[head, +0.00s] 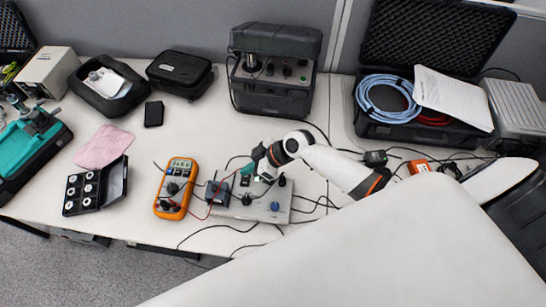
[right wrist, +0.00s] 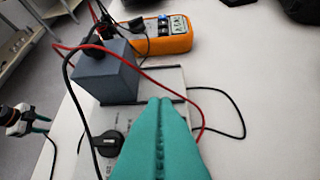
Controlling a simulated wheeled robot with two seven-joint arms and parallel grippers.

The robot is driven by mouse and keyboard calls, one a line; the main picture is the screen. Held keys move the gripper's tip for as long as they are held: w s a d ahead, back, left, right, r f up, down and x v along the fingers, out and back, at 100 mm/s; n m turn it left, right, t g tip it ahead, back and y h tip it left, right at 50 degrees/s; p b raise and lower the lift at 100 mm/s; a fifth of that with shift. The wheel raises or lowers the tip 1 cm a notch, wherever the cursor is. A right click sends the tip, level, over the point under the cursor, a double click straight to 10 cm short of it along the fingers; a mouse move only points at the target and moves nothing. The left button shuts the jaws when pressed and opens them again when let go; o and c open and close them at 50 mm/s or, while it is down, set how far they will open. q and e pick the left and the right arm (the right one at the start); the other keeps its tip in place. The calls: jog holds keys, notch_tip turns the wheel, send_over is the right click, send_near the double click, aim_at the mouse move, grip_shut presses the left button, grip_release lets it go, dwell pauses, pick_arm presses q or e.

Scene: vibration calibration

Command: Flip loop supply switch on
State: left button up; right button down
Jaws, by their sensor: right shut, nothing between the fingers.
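The grey instrument box (head: 232,210) lies on the table. On it are a dark block (head: 217,193), a black knob (head: 246,199), a blue knob (head: 275,206) and a black part at the right edge. I cannot make out the loop supply switch. My right gripper (head: 250,166) is over the box's back edge, shut and empty. In the right wrist view its teal fingers (right wrist: 160,105) meet over the panel, beside a black knob (right wrist: 107,143) and the dark block (right wrist: 105,75); they hide part of the panel.
An orange multimeter (head: 175,188) stands left of the box, with red and black leads looping between. Cables lie around the box. A black instrument (head: 274,70) stands behind. An open case (head: 420,60) with coiled cable is at back right. My white arm covers the lower right.

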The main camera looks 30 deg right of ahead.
jog(key=shift+s+d+r+b, duration=0.7)
jog(key=shift+s+d+r, duration=0.15)
jog(key=shift+d, duration=0.1)
pick_arm(q)
jog(key=shift+d+f+b, duration=0.15)
jog(key=shift+f+b, duration=0.5)
jog(key=shift+f, duration=0.25)
pick_arm(e)
jog(key=a+v, duration=0.1)
jog(key=v, duration=0.6)
jog(key=shift+s+r, duration=0.3)
jog(key=shift+s, duration=0.15)
pick_arm(q)
jog(key=shift+s, duration=0.15)
pick_arm(e)
jog(key=shift+d, duration=0.1)
